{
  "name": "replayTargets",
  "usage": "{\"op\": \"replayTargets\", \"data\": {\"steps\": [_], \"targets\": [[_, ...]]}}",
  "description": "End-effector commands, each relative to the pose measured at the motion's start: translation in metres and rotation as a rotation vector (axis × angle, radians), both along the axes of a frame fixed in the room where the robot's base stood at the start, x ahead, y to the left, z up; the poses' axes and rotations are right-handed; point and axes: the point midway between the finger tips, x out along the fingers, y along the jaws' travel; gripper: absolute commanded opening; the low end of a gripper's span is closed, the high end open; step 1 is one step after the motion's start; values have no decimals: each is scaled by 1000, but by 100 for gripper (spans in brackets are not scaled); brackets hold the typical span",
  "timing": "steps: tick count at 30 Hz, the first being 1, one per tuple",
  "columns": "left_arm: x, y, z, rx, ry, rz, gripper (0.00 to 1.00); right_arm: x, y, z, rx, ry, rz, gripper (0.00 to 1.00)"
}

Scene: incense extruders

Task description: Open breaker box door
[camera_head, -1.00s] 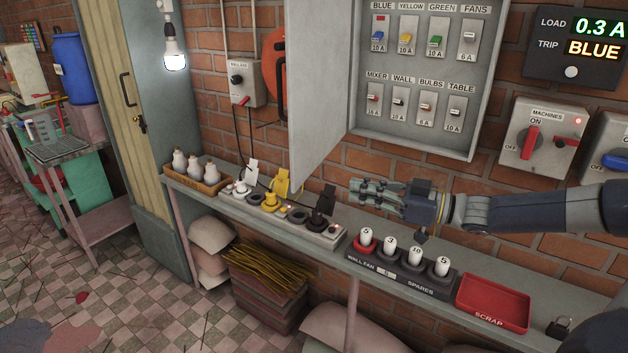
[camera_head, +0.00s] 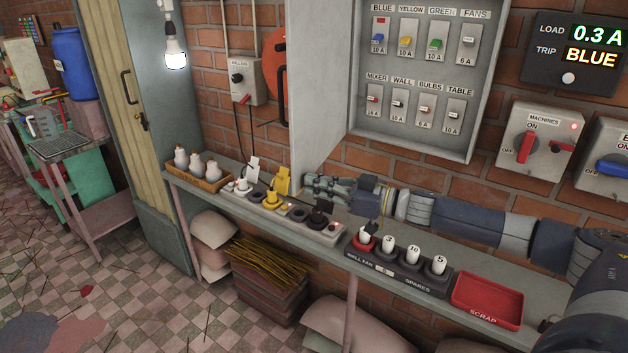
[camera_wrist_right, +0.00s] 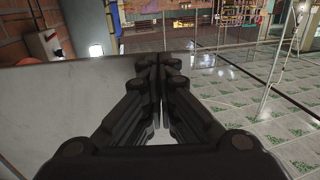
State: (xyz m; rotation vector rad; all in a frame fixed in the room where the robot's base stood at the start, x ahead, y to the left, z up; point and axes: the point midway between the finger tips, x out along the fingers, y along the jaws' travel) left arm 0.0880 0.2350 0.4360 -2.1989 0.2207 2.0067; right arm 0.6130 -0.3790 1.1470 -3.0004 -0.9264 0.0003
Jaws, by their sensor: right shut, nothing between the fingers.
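The breaker box (camera_head: 415,75) is on the brick wall, with labelled breakers showing inside. Its grey door (camera_head: 318,75) stands open, swung out on the left side of the box. My right gripper (camera_head: 308,184) is shut and empty at the lower part of the door, its fingers pointing left. In the right wrist view, the shut fingers (camera_wrist_right: 160,65) lie in front of a flat grey panel (camera_wrist_right: 60,110), apparently the door. I cannot tell whether they touch it. My left gripper is not in view.
A narrow shelf below holds a tray of bulbs (camera_head: 222,185), several plugs and sockets, a rack of spares (camera_head: 400,270) and a red scrap tray (camera_head: 487,301). A load display (camera_head: 575,52) and machines switch (camera_head: 540,140) are to the right.

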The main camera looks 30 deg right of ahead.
Motion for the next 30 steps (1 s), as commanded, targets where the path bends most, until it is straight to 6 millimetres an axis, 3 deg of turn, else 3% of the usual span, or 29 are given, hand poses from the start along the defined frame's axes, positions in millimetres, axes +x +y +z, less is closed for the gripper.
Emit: {"op": "replayTargets", "data": {"steps": [17, 30], "targets": [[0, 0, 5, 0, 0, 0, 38, 7, 6, 0, 1, -1, -4, 0], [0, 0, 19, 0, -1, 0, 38, 61, 43, 2, 6, -7, -184, 0]]}}
